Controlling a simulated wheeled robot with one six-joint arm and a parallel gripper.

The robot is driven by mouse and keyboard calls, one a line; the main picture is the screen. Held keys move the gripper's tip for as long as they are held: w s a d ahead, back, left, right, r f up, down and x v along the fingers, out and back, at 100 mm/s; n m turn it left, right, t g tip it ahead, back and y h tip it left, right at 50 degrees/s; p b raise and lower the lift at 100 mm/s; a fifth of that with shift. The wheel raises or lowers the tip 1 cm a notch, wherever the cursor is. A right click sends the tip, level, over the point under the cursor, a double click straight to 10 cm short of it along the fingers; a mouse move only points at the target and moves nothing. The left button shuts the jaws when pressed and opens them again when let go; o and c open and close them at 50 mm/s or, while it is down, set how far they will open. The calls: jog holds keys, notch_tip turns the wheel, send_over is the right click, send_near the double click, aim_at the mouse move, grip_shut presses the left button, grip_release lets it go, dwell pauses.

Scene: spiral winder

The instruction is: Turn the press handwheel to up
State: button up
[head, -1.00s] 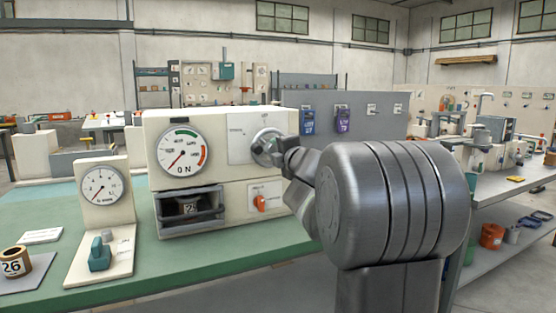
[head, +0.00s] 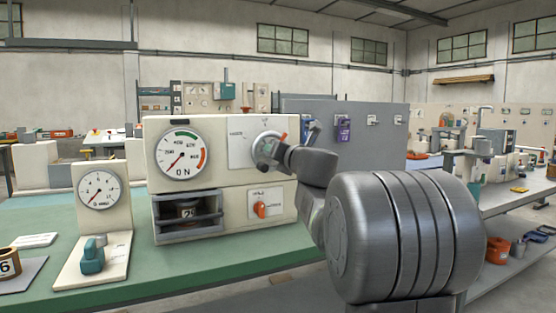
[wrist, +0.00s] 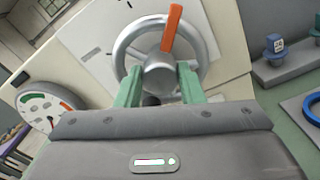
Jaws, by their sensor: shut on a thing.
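The press handwheel (head: 264,146) is a silver wheel on a pale plate, on the upper right of the cream press front (head: 219,162). In the wrist view the handwheel (wrist: 128,48) has a round hub and an orange bar (wrist: 171,28) that points up and slightly right in that picture. My gripper (wrist: 160,76) has its two green fingers on either side of the hub, shut on the handwheel. In the head view my gripper (head: 274,150) partly hides the wheel's lower right. The lettering on the plate is too small to read.
A round dial (head: 182,153) is left of the wheel, with its red needle at lower left. An orange knob (head: 260,209) sits below the wheel. A small gauge stand (head: 98,192) is on the green bench at left. A blue ring (wrist: 312,108) lies at right in the wrist view.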

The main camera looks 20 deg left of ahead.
jog(key=shift+s+a+f+n+b, duration=0.1)
jog(key=shift+n+b, duration=0.9)
jog(key=shift+n, duration=1.15)
jog(key=shift+f+n+b, duration=0.1)
jog(key=shift+n+b, duration=0.85)
jog(key=shift+n, duration=1.2)
jog(key=shift+r, duration=0.1)
jog(key=o, duration=1)
jog(key=shift+r, duration=0.1)
jog(key=v, duration=1.3)
jog(key=shift+s+d+p, duration=0.25)
jog(key=shift+d+p, duration=0.05)
jog(key=shift+d, duration=0.05)
